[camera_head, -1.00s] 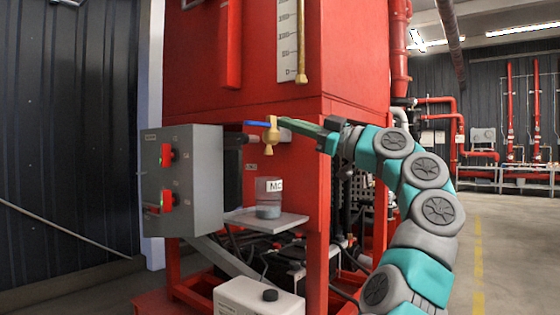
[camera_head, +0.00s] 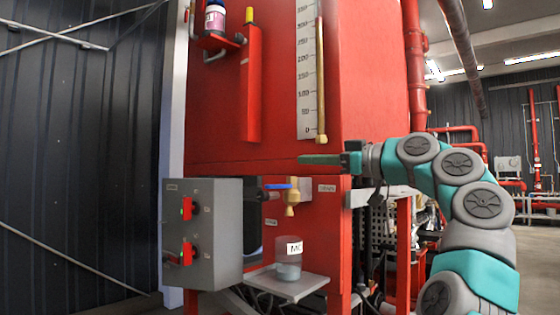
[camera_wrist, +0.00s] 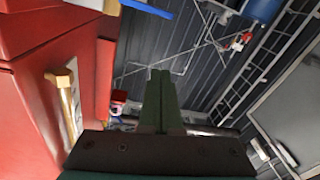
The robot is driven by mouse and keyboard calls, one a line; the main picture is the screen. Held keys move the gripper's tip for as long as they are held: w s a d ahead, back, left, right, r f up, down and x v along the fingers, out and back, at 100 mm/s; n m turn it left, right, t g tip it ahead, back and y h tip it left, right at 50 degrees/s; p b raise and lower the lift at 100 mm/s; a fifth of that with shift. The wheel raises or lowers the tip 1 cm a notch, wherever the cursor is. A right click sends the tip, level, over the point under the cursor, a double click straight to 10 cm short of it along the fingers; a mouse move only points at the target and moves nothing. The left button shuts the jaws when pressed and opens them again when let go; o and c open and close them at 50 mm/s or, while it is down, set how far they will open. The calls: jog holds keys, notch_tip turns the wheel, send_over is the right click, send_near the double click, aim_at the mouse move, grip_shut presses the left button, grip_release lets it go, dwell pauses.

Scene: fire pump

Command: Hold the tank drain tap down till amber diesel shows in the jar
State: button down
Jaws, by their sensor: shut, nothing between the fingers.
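The tank drain tap (camera_head: 291,197) is brass with a blue lever (camera_head: 278,186) that points left, roughly level, under the red tank. In the wrist view the blue lever (camera_wrist: 150,8) shows at the top edge. The clear jar (camera_head: 289,262), with a white label, stands on the small grey shelf (camera_head: 310,284) below the tap. Its lower part holds grey-blue liquid; I see no amber. My gripper (camera_head: 302,159) is shut and empty, above the tap and apart from it, pointing left. Its green fingers (camera_wrist: 160,90) are together in the wrist view.
A grey control box (camera_head: 215,225) with red switches is left of the tap. A level gauge (camera_head: 307,75) with a brass rod runs up the tank (camera_head: 370,90) above my gripper. A red tube (camera_head: 254,85) hangs to its left. The space left of my fingertips looks clear.

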jog(key=r+m+h+p, duration=0.1)
jog(key=p, duration=0.1)
jog(key=r+m+h+p, duration=0.2)
jog(key=p, duration=0.1)
jog(key=shift+d+m+h+p, duration=0.25)
jog(key=shift+m+h+p, duration=0.05)
jog(key=shift+h, duration=0.1)
jog(key=shift+w+f, duration=0.1)
send_over(278, 186)
jog(key=s, duration=0.2)
notch_tip(278, 186, down, 3)
jog(key=shift+w+d+f+b, duration=0.1)
jog(key=shift+f+b, duration=0.55)
jog(key=shift+f, duration=0.2)
jog(key=shift+w+d+f+b, duration=0.1)
jog(key=shift+f+b, duration=0.5)
jog(key=shift+f, duration=0.25)
jog(key=shift+f, duration=0.1)
jog(key=shift+f+b, duration=0.1)
jog(key=shift+b, duration=0.4)
